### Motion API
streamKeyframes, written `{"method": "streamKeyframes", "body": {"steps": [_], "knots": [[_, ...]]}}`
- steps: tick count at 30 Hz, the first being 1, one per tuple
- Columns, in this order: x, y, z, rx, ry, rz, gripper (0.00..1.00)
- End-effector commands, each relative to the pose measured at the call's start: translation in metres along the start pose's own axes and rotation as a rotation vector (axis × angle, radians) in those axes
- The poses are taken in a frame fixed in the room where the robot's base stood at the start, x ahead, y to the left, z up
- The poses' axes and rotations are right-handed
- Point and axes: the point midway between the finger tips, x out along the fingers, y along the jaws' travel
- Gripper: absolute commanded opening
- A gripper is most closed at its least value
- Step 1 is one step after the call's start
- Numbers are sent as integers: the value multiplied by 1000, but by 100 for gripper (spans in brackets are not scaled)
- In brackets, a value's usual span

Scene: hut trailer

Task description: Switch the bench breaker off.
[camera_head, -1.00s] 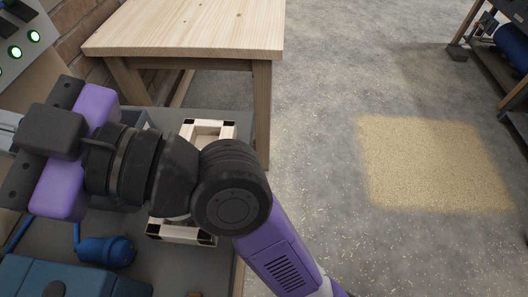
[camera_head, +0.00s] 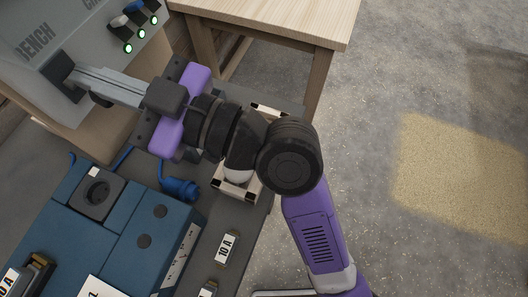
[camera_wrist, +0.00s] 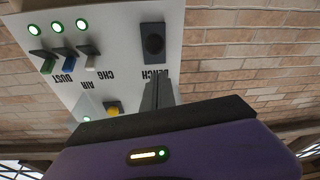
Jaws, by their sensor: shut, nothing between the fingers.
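The grey switch panel (camera_head: 100,45) is at the upper left in the head view, with a "BENCH" label. In the wrist view, the panel (camera_wrist: 120,70) appears upside down. There the black bench breaker (camera_wrist: 152,42) sits beside the BENCH lettering, and its on or off position cannot be told. My gripper (camera_head: 76,80) is shut and empty, its fingers reaching the panel face below the BENCH label. In the wrist view my gripper (camera_wrist: 158,92) points towards the breaker. Whether it touches is unclear.
A yellow knob (camera_wrist: 113,108) is near my fingers. A wooden table (camera_head: 285,18) stands behind.

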Motion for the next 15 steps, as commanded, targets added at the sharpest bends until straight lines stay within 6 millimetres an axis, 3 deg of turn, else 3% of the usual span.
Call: {"method": "streamKeyframes", "body": {"steps": [1, 15], "knots": [[2, 2, -8, 2, -14, -2, 0], [8, 3, -15, 11, -136, -26, 0]]}}
